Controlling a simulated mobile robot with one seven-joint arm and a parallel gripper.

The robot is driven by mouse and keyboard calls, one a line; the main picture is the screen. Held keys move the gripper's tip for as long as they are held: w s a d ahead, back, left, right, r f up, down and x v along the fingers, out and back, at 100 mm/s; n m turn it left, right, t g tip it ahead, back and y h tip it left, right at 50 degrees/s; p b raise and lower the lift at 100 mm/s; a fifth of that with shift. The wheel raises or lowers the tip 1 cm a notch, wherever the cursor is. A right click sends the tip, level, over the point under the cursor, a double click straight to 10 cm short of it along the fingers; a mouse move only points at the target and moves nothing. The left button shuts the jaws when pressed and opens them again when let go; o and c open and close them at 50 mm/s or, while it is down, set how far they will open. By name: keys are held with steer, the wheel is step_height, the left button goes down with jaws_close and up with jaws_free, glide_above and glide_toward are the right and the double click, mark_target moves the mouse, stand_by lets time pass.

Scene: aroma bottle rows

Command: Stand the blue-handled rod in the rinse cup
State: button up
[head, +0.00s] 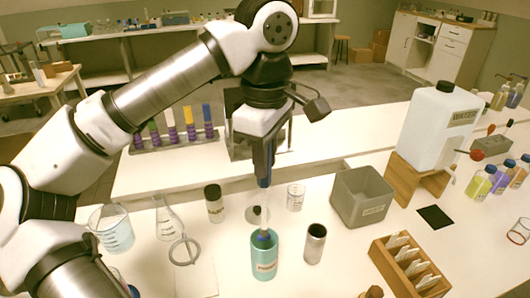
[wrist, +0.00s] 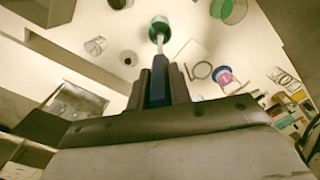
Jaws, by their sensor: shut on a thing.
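My gripper (head: 263,158) points straight down and is shut on the blue handle of the rod (head: 265,181). The rod hangs upright, its pale thin shaft below the handle. The teal rinse cup (head: 265,262), with a label on its front, stands on the white table directly below. The shaft's dark blue lower end shows at the cup's mouth; how deep it sits inside is hard to tell. In the wrist view the blue handle (wrist: 158,86) is between my fingers (wrist: 159,82), and the shaft runs to the teal cup (wrist: 153,35).
A small beaker (head: 295,197) and a jar (head: 214,204) stand behind the cup.

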steer(key=shift+f+b, duration=4.25)
steer(key=shift+f, duration=1.45)
steer(key=o, duration=1)
steer(key=shift+r, duration=0.1)
step_height(320, 180, up, 14)
steer(key=shift+f+p, duration=0.15)
steer(key=shift+p, duration=0.45)
